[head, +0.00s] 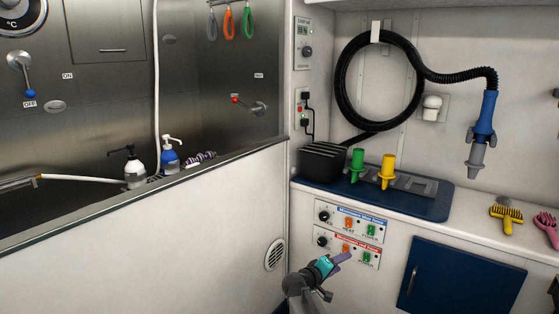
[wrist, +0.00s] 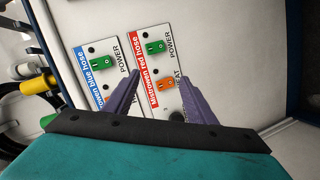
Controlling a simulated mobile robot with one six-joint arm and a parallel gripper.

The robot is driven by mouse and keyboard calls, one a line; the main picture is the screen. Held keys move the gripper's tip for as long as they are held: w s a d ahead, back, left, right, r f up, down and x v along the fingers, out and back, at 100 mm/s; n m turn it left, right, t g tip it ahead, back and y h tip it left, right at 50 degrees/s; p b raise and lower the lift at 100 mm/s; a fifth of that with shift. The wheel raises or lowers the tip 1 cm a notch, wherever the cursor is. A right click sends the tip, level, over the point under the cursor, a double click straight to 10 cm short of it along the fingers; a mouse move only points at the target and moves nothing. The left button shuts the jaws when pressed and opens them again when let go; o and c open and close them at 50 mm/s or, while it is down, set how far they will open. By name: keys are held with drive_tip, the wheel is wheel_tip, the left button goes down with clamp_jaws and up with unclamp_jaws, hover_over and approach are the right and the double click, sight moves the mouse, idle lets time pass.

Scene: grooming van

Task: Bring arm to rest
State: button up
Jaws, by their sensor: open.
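My gripper (head: 342,258) is in front of the white cabinet front below the counter, near two control panels. In the wrist view its two purple fingers (wrist: 160,92) are spread apart with nothing between them. The panel with the red label (head: 343,252) has a black knob, an orange switch and a green switch. The panel with the blue label (head: 349,224) sits just above it with the same kind of controls. In the wrist view the red-labelled panel (wrist: 158,62) lies behind and between the fingers; I cannot tell whether they touch it.
The counter holds a blue mat (head: 430,207) with a green nozzle (head: 357,164) and a yellow nozzle (head: 388,172). A blue-handled hose (head: 484,118) hangs above. A yellow brush (head: 507,215) lies at right. A blue door (head: 461,279) is right of the panels. A steel tub wall stands left.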

drive_tip(key=s+d+f+m+g+y+p, duration=0.1)
drive_tip(key=s+d+f+g+p, duration=0.3)
drive_tip(key=s, duration=0.5)
drive_tip(key=s+d+f+m+g+y+p, duration=0.1)
drive_tip(key=s+d+f+g+p, duration=0.1)
drive_tip(key=s+f+p, duration=0.6)
drive_tip(key=s+d+f+m+g+y+p, duration=0.1)
drive_tip(key=s+d+f+g+p, duration=0.15)
drive_tip(key=s, duration=0.85)
drive_tip(key=s+a+f+m+g+y+p, duration=0.1)
drive_tip(key=s+a+f+g+y+p, duration=0.15)
drive_tip(key=s, duration=0.65)
drive_tip(key=s+a+f+g+y+p, duration=0.1)
drive_tip(key=s+a+g+p, duration=0.15)
drive_tip(key=s, duration=0.55)
drive_tip(key=s+a+g+y, duration=0.2)
drive_tip(key=s+a+y, duration=0.2)
drive_tip(key=s+a, duration=0.3)
drive_tip(key=shift+s+a, duration=0.35)
drive_tip(key=shift+a, duration=0.2)
drive_tip(key=shift+y, duration=0.25)
